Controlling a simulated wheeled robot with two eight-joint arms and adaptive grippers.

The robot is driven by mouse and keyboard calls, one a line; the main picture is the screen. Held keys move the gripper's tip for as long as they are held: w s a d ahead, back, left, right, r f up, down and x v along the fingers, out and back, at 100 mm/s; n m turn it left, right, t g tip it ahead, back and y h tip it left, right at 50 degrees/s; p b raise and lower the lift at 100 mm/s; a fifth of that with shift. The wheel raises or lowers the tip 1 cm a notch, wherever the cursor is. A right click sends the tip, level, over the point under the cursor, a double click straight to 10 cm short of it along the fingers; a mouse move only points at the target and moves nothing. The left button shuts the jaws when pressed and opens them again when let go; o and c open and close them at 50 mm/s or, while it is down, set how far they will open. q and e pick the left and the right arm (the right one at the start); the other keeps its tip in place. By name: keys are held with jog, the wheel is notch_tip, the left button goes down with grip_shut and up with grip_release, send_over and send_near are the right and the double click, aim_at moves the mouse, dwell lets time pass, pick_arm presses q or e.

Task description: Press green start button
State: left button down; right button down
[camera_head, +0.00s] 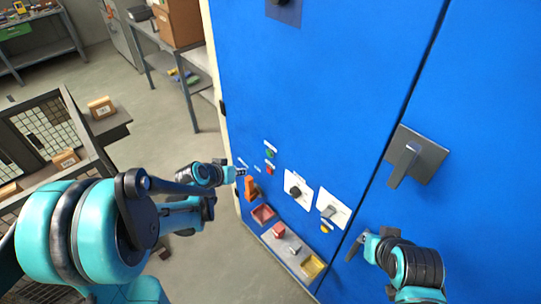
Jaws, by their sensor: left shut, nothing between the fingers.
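The green button (270,153) is on the blue cabinet door (330,90), at the upper left of the control area. A red button (269,168) is just below it. My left gripper (241,172) is shut and empty, with its tips at the cabinet's left edge, left of and slightly below the green button. The tips look apart from the button. My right gripper (358,246) is in front of the cabinet at the lower right, below the panel switches; whether its fingers are open is not clear.
A rotary switch (296,190) and a lever switch (331,209) are on white plates. An orange handle (250,186) and a ledge with a red button (278,230) and yellow tray (312,266) sit below. A grey door handle (409,160) projects at the right.

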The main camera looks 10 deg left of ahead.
aim_at(269, 154)
pick_arm(q)
jog(key=shift+a, duration=0.1)
jog(key=w+d, duration=0.5)
jog(key=w, duration=0.2)
jog(key=shift+d, duration=0.3)
dwell(1.5)
jog(key=shift+w+d, duration=0.2)
jog(key=shift+w, duration=0.1)
jog(key=shift+w+d, duration=0.3)
jog(key=shift+w, duration=0.05)
dwell(0.7)
jog(key=shift+s+a+b, duration=0.1)
jog(key=shift+b, duration=0.2)
jog(key=shift+s+a, duration=0.45)
jog(key=shift+s, duration=0.15)
